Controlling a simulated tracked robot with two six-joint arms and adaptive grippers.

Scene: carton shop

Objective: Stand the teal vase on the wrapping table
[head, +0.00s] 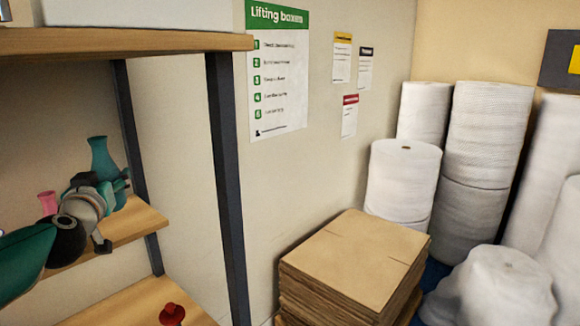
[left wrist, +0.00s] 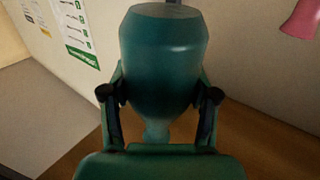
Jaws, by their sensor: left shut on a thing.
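The teal vase (head: 103,156) is upright at the middle shelf of the rack, at the left of the head view. My left gripper (head: 119,184) reaches in from the left and is shut on it. In the left wrist view, the vase (left wrist: 163,55) fills the middle, with a finger of the left gripper (left wrist: 159,100) on each side of its body. My arm and gripper hide part of the vase in the head view. I cannot tell whether its base touches the shelf. The wrapping table is not seen. My right gripper is not in view.
A pink vase (head: 47,202) stands left of the teal one. The shelf board (head: 140,222), dark post (head: 228,190) and upper shelf (head: 130,41) frame the space. A red object (head: 172,314) sits below. Stacked cardboard (head: 350,262) and white rolls (head: 485,130) stand right.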

